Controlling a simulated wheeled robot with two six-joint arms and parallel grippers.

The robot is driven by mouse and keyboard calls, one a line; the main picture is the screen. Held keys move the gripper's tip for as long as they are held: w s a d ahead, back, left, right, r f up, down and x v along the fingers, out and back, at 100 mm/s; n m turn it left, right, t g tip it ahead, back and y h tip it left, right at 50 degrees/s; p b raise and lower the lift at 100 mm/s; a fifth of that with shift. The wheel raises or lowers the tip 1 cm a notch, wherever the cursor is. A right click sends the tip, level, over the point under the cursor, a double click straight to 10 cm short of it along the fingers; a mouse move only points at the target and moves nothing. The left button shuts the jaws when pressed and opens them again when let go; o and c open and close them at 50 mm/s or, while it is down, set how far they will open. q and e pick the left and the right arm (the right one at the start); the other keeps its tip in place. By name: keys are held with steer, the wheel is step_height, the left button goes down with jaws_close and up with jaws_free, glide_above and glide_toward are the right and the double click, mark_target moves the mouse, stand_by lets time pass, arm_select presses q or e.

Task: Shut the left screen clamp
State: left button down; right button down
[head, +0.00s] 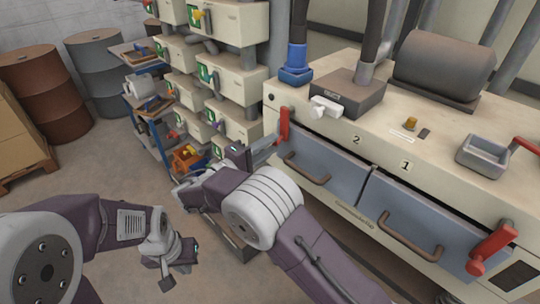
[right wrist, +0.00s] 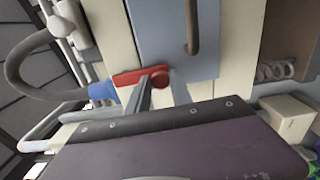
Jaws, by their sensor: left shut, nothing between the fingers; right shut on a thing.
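The left screen clamp (head: 284,122) is a red lever at the left end of the blue-grey front panels, pointing upward in the head view. My right gripper (head: 274,145) is at its lower end, shut on it. In the right wrist view the clamp (right wrist: 128,77) lies across the fingertips, with its round red hub by the fingers of my right gripper (right wrist: 161,88). The exact contact is partly hidden. My left gripper (head: 172,269) is shut and empty, low over the floor at the left, well away from the clamp.
The left panel (head: 325,166) and right panel (head: 430,216) carry bar handles. A second red clamp (head: 491,250) sits at the right end. Cream bins (head: 236,75) stand close behind my right arm. Barrels (head: 37,90) stand far left. Open floor lies around my left gripper.

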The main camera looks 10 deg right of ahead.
steer(key=shift+w+r+m, duration=0.2)
steer(key=shift+r+m, duration=0.05)
steer(key=shift+m, duration=0.05)
stand_by(0.4)
steer(key=c, duration=1.1)
jaws_free()
steer(key=shift+c, duration=0.2)
steer(key=shift+w+d+f, duration=0.2)
steer(key=shift+s+a, duration=0.1)
